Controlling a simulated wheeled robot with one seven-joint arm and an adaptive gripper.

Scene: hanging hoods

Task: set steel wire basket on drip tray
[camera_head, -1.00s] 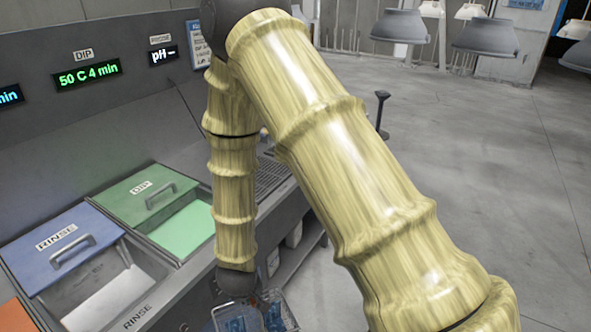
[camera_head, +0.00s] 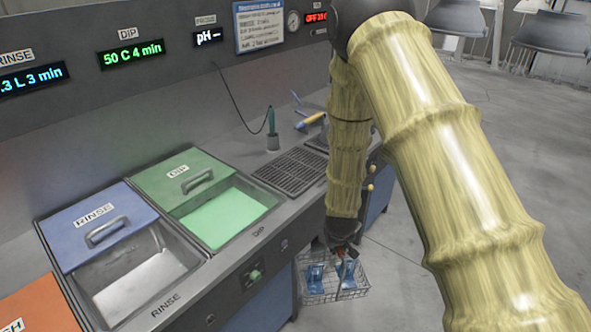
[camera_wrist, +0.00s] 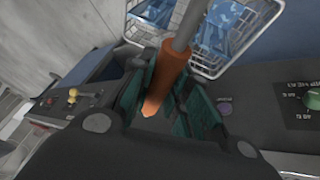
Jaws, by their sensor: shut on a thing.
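The steel wire basket (camera_head: 318,293) hangs from my gripper (camera_head: 343,247) in front of the counter's front face, below the counter top. It holds blue pieces. In the wrist view my gripper (camera_wrist: 165,108) is shut around the basket's orange grip (camera_wrist: 160,80), and the basket's wire mesh (camera_wrist: 262,28) shows beyond it. The drip tray, a dark slatted grate (camera_head: 290,171), lies on the counter right of the green dip tank. It is bare where visible; my arm hides the counter just right of it.
The dip tank (camera_head: 222,218) holds green liquid under a half-covering green lid (camera_head: 182,176). The rinse tank (camera_head: 135,280) has a blue lid (camera_head: 96,225). A green-handled probe (camera_head: 272,130) stands behind the grate. Valve handles (camera_head: 371,178) project near my arm. Open floor lies right.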

